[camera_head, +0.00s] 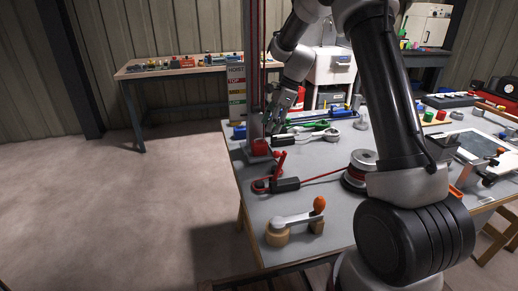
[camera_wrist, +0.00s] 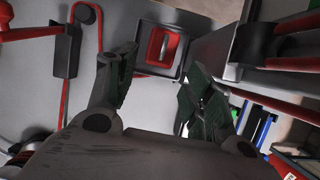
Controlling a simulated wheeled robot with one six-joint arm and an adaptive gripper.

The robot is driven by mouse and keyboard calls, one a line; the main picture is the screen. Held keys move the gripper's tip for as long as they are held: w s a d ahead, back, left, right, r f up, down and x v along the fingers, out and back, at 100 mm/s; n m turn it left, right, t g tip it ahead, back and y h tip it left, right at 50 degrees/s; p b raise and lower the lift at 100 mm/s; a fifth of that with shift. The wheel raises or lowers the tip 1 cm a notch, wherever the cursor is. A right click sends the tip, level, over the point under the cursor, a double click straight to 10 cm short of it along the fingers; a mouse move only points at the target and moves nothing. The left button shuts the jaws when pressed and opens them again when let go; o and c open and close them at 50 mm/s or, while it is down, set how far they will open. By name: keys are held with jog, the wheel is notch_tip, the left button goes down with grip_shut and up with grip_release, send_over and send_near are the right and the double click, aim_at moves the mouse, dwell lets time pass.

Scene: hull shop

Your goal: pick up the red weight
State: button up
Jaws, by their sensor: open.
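The red weight (camera_head: 260,147) sits at the foot of the hoist post, near the table's left edge. In the wrist view the red weight (camera_wrist: 155,42) shows as a red block with a grey handle across its top, inside a dark square frame or tray (camera_wrist: 141,65). My gripper (camera_head: 276,122) is above and slightly right of the weight in the head view. In the wrist view my gripper (camera_wrist: 157,75) has its two fingers spread wide, with nothing between them. The weight lies just beyond the fingertips, apart from them.
The hoist post (camera_head: 254,60) with a coloured level board (camera_head: 236,90) rises beside the weight. A red cord runs to a spool (camera_head: 362,162) on the table.

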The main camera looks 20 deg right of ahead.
aim_at(259, 142)
jog(key=x, duration=0.4)
jog(key=shift+a+f, duration=0.15)
jog(key=shift+f, duration=0.15)
jog(key=x, duration=0.5)
jog(key=shift+w+a, duration=0.1)
jog(key=shift+a, duration=0.3)
jog(key=shift+r, duration=0.1)
grip_shut()
